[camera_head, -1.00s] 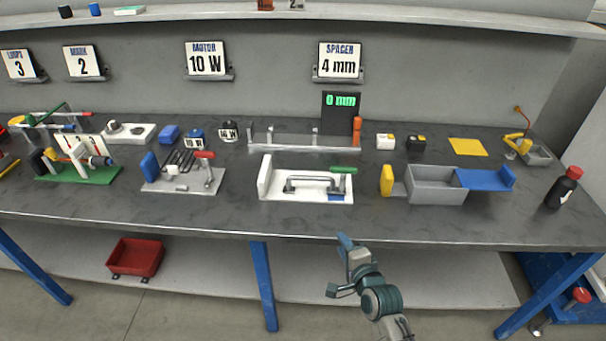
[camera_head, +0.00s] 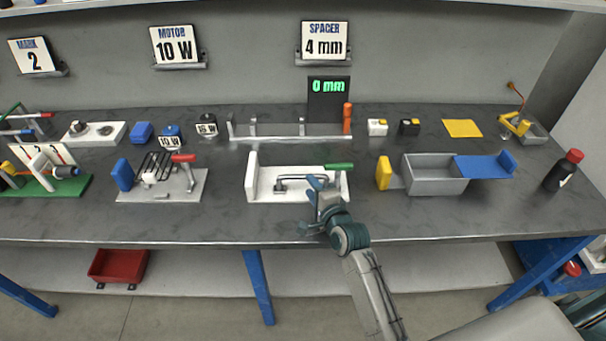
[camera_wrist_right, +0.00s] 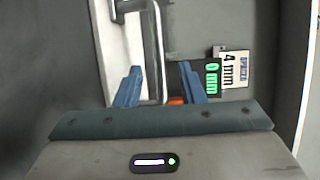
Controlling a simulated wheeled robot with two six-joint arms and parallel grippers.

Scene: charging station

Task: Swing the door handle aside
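The metal door handle (camera_head: 286,180) is a grey bar on a white fixture (camera_head: 252,178) near the middle of the bench. A green grip (camera_head: 340,166) shows at the fixture's back right. My right gripper (camera_head: 318,180) is at the front of the fixture and hides part of the handle. In the right wrist view, the gripper (camera_wrist_right: 160,78) is open, with its two blue fingers apart. The metal bar (camera_wrist_right: 157,45) shows between the fingers; I cannot tell whether they touch it.
A grey bin with a blue flap (camera_head: 436,187) and a yellow block (camera_head: 383,173) stand right of the fixture. A grey plate with a red-handled clamp (camera_head: 183,190) is to its left. A black display (camera_head: 328,98) reading 0 mm stands behind. The bench front is clear.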

